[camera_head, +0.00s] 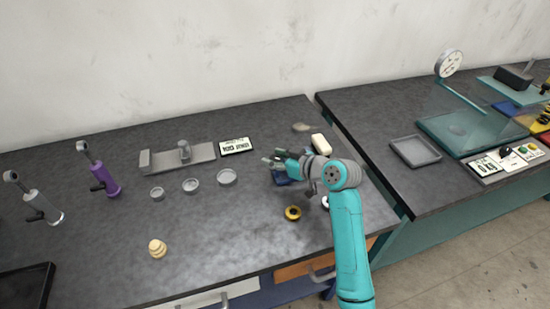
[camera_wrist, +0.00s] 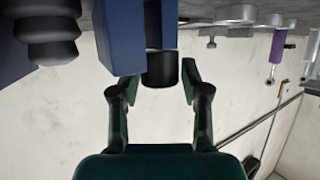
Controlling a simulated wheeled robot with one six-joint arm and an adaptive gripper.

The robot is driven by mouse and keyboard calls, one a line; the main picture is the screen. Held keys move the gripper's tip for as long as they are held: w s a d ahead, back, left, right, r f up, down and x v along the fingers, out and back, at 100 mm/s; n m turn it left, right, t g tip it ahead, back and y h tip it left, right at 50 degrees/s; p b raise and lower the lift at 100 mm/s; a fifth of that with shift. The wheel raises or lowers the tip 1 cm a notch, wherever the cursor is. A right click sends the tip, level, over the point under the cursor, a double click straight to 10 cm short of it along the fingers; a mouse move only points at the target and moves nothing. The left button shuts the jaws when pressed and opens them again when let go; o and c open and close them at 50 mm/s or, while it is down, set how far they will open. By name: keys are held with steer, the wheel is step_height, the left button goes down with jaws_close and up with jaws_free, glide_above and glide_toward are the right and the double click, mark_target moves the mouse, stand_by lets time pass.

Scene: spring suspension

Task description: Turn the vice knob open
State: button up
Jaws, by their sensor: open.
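The blue vice (camera_head: 282,179) sits on the left workbench, partly hidden behind my gripper in the head view. In the wrist view its blue body (camera_wrist: 121,36) fills the upper left part of the picture, with a black round knob (camera_wrist: 160,69) sticking out of it. My gripper (camera_wrist: 158,88) is open. Its two fingertips are on either side of the knob, with a visible gap on both sides. In the head view my gripper (camera_head: 272,160) is at the vice, and the knob cannot be made out there.
A yellow-and-black ring (camera_head: 292,213) lies in front of the vice, and a pale block (camera_head: 321,144) is behind it. A display (camera_head: 236,146), a grey fixture (camera_head: 178,157) and several small dishes (camera_head: 227,177) are to the left. A gap separates the two benches.

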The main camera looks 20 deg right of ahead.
steer(key=shift+w+a+f, duration=0.1)
steer(key=shift+w, duration=0.05)
steer(key=shift+c, duration=0.3)
jaws_close()
steer(key=n+g+y, duration=0.2)
steer(key=shift+n+y, duration=0.3)
steer(key=shift+n, duration=0.1)
steer(key=shift+n+g+y, duration=1.1)
steer(key=shift+n+g, duration=0.3)
steer(key=shift+n, duration=0.1)
steer(key=shift+g, duration=0.3)
